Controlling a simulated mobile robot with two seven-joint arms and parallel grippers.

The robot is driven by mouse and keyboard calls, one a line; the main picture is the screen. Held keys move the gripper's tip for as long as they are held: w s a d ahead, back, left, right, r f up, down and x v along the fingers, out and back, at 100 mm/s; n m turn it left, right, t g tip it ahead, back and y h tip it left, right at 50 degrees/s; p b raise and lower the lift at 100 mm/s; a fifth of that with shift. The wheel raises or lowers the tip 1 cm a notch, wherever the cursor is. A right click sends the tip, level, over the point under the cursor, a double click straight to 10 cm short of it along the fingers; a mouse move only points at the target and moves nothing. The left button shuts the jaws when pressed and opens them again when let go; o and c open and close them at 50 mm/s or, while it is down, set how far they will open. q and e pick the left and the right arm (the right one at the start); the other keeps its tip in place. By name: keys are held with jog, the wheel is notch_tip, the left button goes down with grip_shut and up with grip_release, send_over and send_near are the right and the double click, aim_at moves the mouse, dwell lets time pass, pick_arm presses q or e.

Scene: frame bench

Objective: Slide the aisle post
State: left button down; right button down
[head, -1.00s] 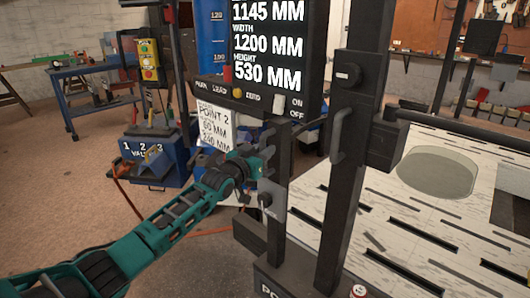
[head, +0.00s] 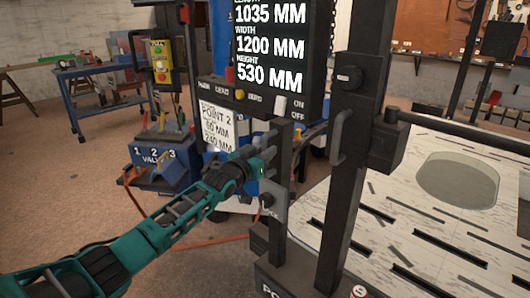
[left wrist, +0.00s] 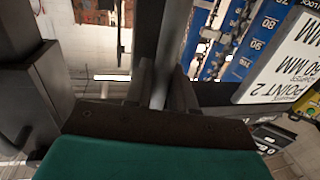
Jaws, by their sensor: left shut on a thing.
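The black post assembly stands right of centre in the head view. It has a tall upright (head: 346,185), a shorter upright (head: 281,150) to its left, and a base (head: 300,282) with partly cut-off lettering. My left gripper (head: 268,155) is at the shorter upright, beside its grey plate (head: 274,200). In the left wrist view its fingers (left wrist: 160,90) are shut on a grey bar (left wrist: 172,45), a handle on the post. The exact contact is hidden in the head view. My right gripper is not seen.
A display (head: 272,45) behind the post reads 1035, 1200 and 530 MM. A white slotted table (head: 430,220) with an oval opening lies to the right. A "Point 2" sign (head: 216,127), a blue valve stand (head: 158,160) and an orange hose (head: 180,243) are to the left.

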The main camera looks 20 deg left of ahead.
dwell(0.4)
pick_arm(q)
jog(key=c, duration=1.1)
grip_release()
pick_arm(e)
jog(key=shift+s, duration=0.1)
pick_arm(q)
jog(key=shift+s, duration=0.5)
jog(key=s+a+p, duration=0.1)
jog(key=s+p, duration=0.1)
jog(key=s, duration=1)
jog(key=shift+a+p, duration=0.35)
jog(key=shift+a, duration=0.05)
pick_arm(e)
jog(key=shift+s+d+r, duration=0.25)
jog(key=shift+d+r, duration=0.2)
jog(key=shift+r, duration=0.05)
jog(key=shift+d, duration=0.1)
